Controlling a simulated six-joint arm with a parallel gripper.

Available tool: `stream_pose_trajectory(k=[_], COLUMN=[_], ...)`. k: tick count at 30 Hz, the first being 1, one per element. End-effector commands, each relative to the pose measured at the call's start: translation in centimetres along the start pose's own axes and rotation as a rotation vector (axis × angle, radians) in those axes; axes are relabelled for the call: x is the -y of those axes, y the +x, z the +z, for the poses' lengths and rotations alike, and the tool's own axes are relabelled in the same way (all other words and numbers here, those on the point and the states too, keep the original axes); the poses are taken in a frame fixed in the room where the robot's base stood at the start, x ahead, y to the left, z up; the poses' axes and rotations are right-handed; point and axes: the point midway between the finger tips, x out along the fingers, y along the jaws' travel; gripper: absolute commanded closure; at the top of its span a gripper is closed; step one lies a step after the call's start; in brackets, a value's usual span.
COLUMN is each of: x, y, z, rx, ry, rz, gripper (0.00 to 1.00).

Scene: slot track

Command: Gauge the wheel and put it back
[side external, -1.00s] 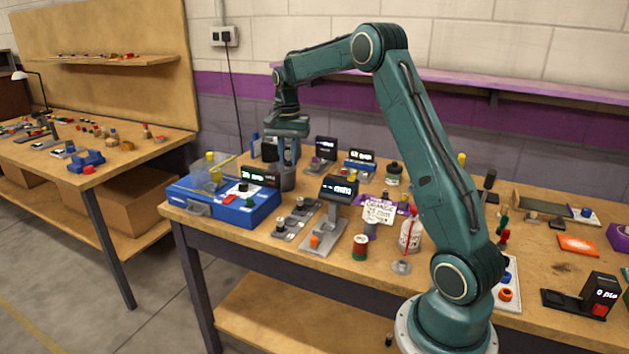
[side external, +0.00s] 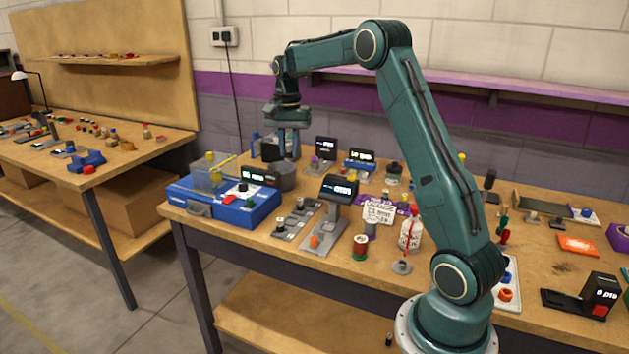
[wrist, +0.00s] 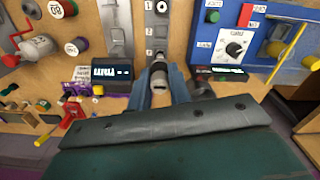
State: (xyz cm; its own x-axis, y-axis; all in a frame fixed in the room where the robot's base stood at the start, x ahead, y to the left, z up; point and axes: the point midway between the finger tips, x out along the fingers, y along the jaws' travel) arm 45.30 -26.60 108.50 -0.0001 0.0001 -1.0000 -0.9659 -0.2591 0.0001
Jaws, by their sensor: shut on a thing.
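My gripper (side external: 290,152) points down above the back left of the table, over the grey cup-like round holder (side external: 285,176). In the wrist view its two blue-grey fingers (wrist: 160,90) are shut on a small grey round piece (wrist: 158,78), which I take for the wheel. The wheel cannot be made out clearly in the side view. The grey slot track (side external: 297,218) lies front of the cup with a few knob-like parts on it; its numbered plate (wrist: 149,30) shows in the wrist view. A gauge with a lit display (side external: 340,188) stands right of the track.
A blue case (side external: 220,206) with a dial and clear bin is left of the track. More displays (side external: 361,158) stand behind.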

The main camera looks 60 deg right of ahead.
Motion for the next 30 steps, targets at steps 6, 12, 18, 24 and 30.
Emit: stream_pose_trajectory(k=[6,12,18,24,30], x=[-2.2,-5.8,-9.2,-11.0,-11.2], y=[-0.4,-0.8,-0.9,-0.9,-0.8], z=[0.1,0.6,1.4,1.9,2.0], rx=[0.000,0.000,-0.001,0.000,0.000], ry=[0.003,0.004,0.003,0.001,0.000], rz=[0.000,0.000,-0.001,0.000,0.000], gripper=[1.00,1.00,1.00,1.00,1.00])
